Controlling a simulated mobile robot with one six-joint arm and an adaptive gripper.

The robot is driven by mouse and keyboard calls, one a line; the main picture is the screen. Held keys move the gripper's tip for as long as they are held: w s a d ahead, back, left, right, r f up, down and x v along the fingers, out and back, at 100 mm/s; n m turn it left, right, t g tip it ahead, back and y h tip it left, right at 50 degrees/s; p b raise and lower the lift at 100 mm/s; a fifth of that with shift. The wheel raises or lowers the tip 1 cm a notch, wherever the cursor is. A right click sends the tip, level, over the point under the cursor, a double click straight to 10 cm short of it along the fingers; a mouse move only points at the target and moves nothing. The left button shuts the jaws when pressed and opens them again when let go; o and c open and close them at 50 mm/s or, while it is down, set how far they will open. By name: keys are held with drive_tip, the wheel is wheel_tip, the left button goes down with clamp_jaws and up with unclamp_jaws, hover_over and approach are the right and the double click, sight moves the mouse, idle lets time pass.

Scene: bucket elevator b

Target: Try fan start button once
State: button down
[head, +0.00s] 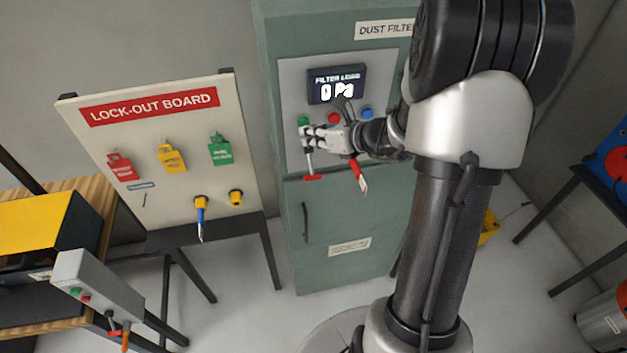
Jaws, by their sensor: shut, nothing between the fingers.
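A green cabinet (275,75) with a partly covered "DUST FILTE…" sign carries a grey control panel (291,85). Its display (336,85) reads "FILTER LOAD 0 Pa". Below the display sit a green button (304,120), a red button (334,118) and a blue button (366,112). No button label is readable, so I cannot tell by text which one is fan start. My gripper (305,134) is shut and empty, at the panel just below the green button. I cannot tell whether it touches the button.
A red-handled lever (311,177) and a red-and-white hanging item (358,176) are just below my gripper. A grey button box (98,285) is at lower left. My arm hides the cabinet's right side.

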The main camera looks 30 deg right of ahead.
drive_tip(key=shift+w+d, duration=0.2)
drive_tip(key=shift+w, duration=0.3)
idle(0.4)
drive_tip(key=shift+s, duration=0.15)
drive_tip(key=shift+s+a+b, duration=0.3)
drive_tip(key=shift+s+a, duration=0.05)
drive_tip(key=shift+s, duration=0.55)
drive_tip(key=s+a+b, duration=0.1)
drive_tip(key=s, duration=0.4)
drive_tip(key=shift+s+a, duration=0.35)
drive_tip(key=shift+s, duration=0.05)
idle(0.4)
